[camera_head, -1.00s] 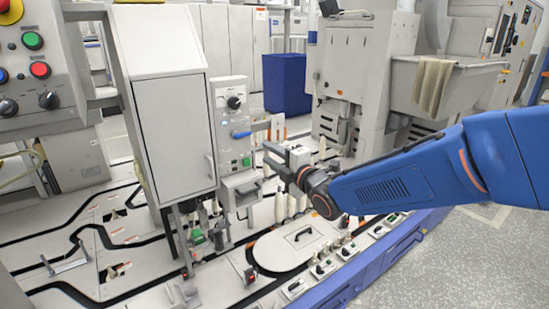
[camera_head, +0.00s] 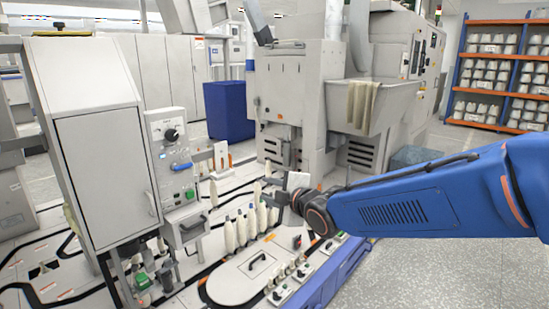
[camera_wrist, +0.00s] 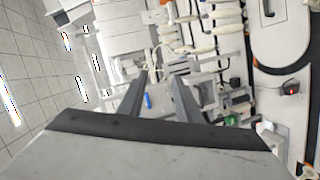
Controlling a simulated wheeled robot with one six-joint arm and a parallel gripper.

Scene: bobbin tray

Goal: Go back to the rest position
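My gripper (camera_head: 277,192) is at the end of my blue arm, above the machine bed, close to a row of cream bobbins (camera_head: 241,230). In the wrist view, the two fingers of my gripper (camera_wrist: 162,80) stand apart with nothing seen held between them. The wrist view looks on the machine from an angle, with several pale bobbins (camera_wrist: 225,29) near the top. In the head view, part of the gripper overlaps a pale block behind it, so its fingertips are hard to make out.
A grey cabinet (camera_head: 105,165) and a control box (camera_head: 172,150) stand left of the gripper. A blue bin (camera_head: 229,110) and a large grey machine (camera_head: 292,95) are behind. Shelves of bobbins (camera_head: 500,80) stand far right. Grey floor (camera_head: 440,265) is open at right.

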